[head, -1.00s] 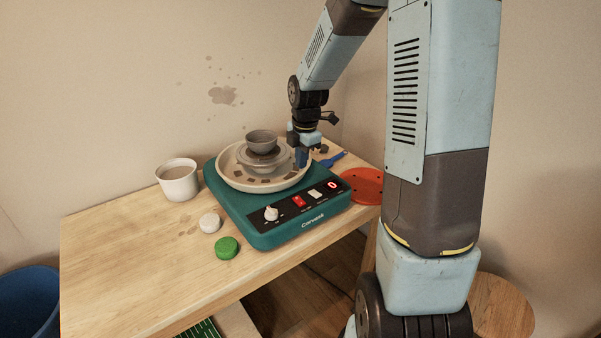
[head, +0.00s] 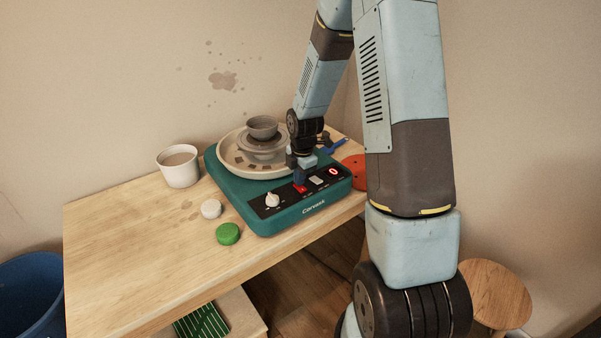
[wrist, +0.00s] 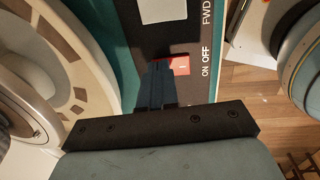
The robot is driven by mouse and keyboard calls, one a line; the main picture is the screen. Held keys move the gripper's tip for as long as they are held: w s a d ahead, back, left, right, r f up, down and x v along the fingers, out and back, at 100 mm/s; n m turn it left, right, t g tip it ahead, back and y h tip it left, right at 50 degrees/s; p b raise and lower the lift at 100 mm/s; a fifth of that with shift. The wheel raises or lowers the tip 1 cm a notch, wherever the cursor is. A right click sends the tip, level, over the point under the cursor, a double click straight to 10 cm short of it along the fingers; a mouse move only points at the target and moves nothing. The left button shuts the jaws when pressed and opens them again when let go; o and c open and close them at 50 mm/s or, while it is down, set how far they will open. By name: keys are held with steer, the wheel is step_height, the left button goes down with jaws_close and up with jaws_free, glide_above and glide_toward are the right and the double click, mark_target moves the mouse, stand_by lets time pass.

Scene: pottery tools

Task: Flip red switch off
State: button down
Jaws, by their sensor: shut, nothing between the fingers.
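The red switch (head: 300,188) sits on the black front panel of the teal pottery wheel (head: 262,217), between a white knob (head: 272,200) and a white switch (head: 316,180). In the wrist view the red switch (wrist: 180,65) is partly hidden by my gripper, beside the printed words ON and OFF. My gripper (head: 299,181) is shut and empty, pointing down at the red switch. In the wrist view its blue fingertips (wrist: 158,68) overlap the switch's left part. I cannot tell whether they touch it. The red display (head: 334,171) shows 0.
A grey bowl (head: 262,127) stands on the wheel head inside the splash pan (head: 228,160). A cup (head: 180,167), a white disc (head: 211,209) and a green disc (head: 228,234) stand to the left. A red-orange disc (head: 355,170) and a blue tool (head: 336,147) are at the right.

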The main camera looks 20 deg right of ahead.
steer(key=shift+d+f, duration=0.1)
steer(key=shift+f, duration=0.05)
stand_by(0.3)
steer(key=shift+s, duration=0.15)
steer(key=shift+s+d+r, duration=0.1)
steer(key=shift+s+r, duration=0.1)
steer(key=shift+s, duration=0.35)
stand_by(0.3)
step_height(320, 180, up, 14)
steer(key=w, duration=0.1)
steer(key=shift+w+a, duration=0.25)
steer(key=shift+w, duration=0.1)
stand_by(0.5)
